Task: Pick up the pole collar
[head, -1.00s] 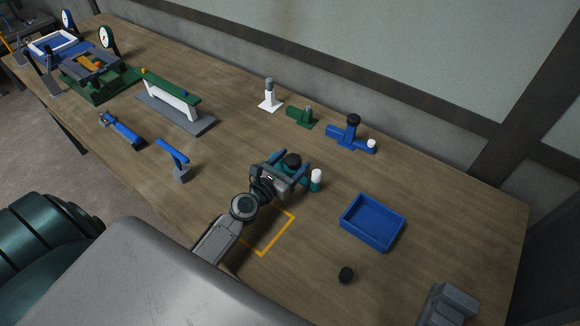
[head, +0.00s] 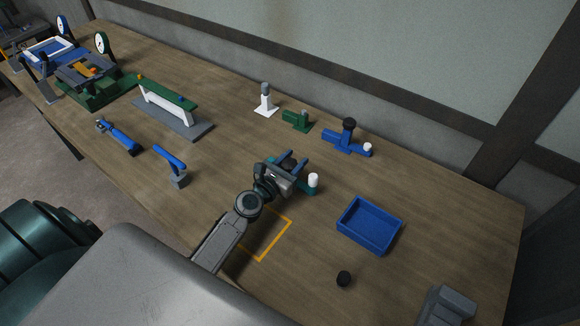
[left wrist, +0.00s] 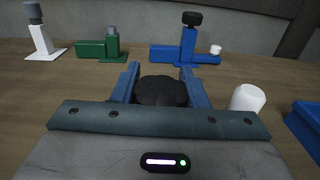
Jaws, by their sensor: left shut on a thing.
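The pole collar appears to be the teal piece (head: 308,190) in the middle of the table, with a black fluted knob (left wrist: 160,91) and a white cap (head: 313,180) at its right end. My left gripper (head: 288,158) is shut on it from above, its blue fingers on either side of the black knob. In the left wrist view the fingers (left wrist: 159,72) flank the knob. My gripper hides most of the teal body, so exact finger contact is not clear. I cannot tell any gap under it. My right gripper is not in view.
A blue tray (head: 343,230) lies right of the gripper, a small black knob (head: 343,278) in front of it. A yellow outline (head: 275,245) marks the table near my arm. A blue fitting (head: 340,143), a green one (head: 297,121) and a white stand (head: 265,107) stand behind.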

